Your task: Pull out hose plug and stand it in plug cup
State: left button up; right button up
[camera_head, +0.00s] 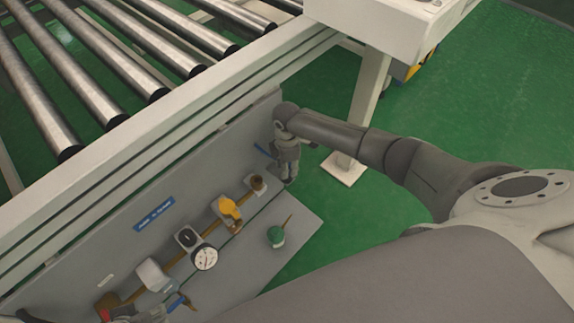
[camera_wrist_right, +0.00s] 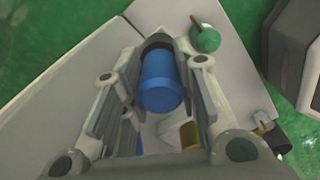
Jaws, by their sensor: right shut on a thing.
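My right gripper (camera_head: 287,172) is at the right end of the grey panel, pointing down. In the right wrist view, the right gripper (camera_wrist_right: 160,95) is shut on a blue cylinder with a dark collar (camera_wrist_right: 160,82), apparently the hose plug. In the head view the gripper mostly hides it. A brass-coloured round fitting (camera_head: 258,184) sits on the panel just left of the gripper. I cannot tell for certain which thing is the plug cup. A grey jointed part at the lower left edge, apparently my left gripper (camera_head: 152,314), is cut off; its jaws are unclear.
The panel carries a yellow handle (camera_head: 229,210), a dial gauge (camera_head: 204,257), a black-faced square fitting (camera_head: 187,238) and a pipe. A green round thing with a thin stick (camera_head: 276,237) lies on the grey ledge (camera_head: 238,268). A roller conveyor (camera_head: 120,60) stands above; a white leg (camera_head: 367,105) is behind my arm.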

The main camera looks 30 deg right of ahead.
jog(key=o, duration=1.1)
jog(key=shift+o, duration=0.2)
notch_tip(320, 180, up, 12)
jog(key=shift+r, duration=0.1)
